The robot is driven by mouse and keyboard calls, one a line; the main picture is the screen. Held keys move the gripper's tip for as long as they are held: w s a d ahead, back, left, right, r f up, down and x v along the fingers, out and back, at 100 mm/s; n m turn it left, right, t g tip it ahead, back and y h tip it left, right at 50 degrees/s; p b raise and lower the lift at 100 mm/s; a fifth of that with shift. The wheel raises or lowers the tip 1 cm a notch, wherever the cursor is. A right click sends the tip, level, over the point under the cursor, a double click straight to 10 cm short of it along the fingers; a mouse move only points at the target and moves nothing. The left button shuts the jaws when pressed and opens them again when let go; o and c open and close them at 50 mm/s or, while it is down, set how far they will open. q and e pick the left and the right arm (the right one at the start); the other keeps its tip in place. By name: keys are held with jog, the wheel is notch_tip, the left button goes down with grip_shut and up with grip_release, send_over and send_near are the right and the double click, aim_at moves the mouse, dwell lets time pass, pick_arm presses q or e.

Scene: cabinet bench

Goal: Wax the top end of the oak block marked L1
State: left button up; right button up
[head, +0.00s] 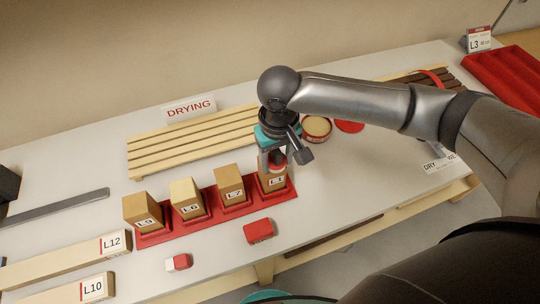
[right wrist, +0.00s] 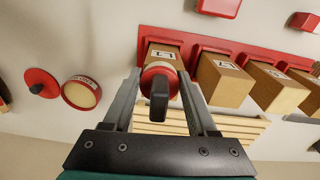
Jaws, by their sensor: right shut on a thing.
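The oak block marked L1 (head: 270,183) stands upright at the right end of the red holder (head: 287,192). It also shows in the right wrist view (right wrist: 165,53). My right gripper (head: 277,158) is directly above L1, pointing down. It is shut on a round applicator (right wrist: 159,70) with a red rim and black handle. The applicator covers part of L1's top end; I cannot tell whether its face touches the wood. An open tin of pale wax (head: 317,127) sits behind and right of L1. My left gripper is not in view.
Blocks L7 (head: 229,183), L6 (head: 186,197) and L9 (head: 142,211) stand left of L1. A pale slatted rack (head: 190,140) lies behind, by the DRYING sign (head: 190,108). A red disc (head: 349,126) is beside the tin. A red block (head: 259,230) lies in front.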

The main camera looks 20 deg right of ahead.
jog(key=shift+d, duration=0.5)
jog(key=shift+w+a+f, duration=0.1)
jog(key=shift+w+f, duration=0.05)
jog(key=shift+w, duration=1.05)
jog(key=shift+s+a+p, duration=0.1)
jog(key=shift+a+p, duration=0.5)
jog(key=shift+a, duration=0.75)
jog(key=shift+s+d+r+p, duration=0.2)
jog(key=shift+s+d+p, duration=0.4)
jog(key=shift+p, duration=0.65)
jog(key=shift+s+d+p, duration=0.6)
jog(key=shift+d+p, duration=0.2)
jog(key=shift+p, duration=0.2)
jog(key=shift+a+f+p, duration=0.1)
jog(key=shift+a+p, duration=0.3)
jog(key=shift+a, duration=0.9)
jog(key=shift+w+d+p, duration=0.3)
jog(key=shift+w+d, duration=1)
jog(key=shift+d, duration=0.05)
jog(key=shift+s+a+p, duration=0.3)
jog(key=shift+s+p, duration=0.1)
jog(key=shift+p, duration=0.3)
jog(key=shift+s+a+p, duration=0.25)
jog(key=shift+a+p, duration=0.05)
jog(key=shift+a, duration=0.1)
